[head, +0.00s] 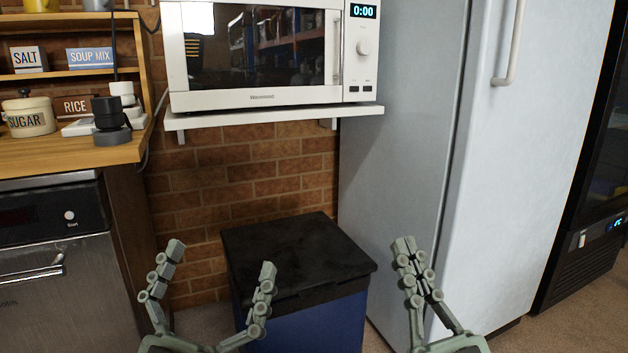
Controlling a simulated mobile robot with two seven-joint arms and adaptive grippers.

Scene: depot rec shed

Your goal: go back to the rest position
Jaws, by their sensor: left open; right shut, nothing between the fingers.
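My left gripper (218,260) is at the bottom of the head view, left of centre. Its two fingers are spread apart with nothing between them. Its right finger overlaps the blue bin with the black lid in the picture. My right gripper (405,245) is at the bottom, right of centre, in front of the fridge in the picture. Its fingers are together at the tips and hold nothing. Both grippers point up and away from me.
A blue bin with a black lid (298,257) stands on the floor ahead. A white microwave (362,75) sits on a wall shelf (270,115) above it. A pale fridge (520,180) stands at right. A wooden counter (75,152) with jars and a dishwasher (60,280) is at left.

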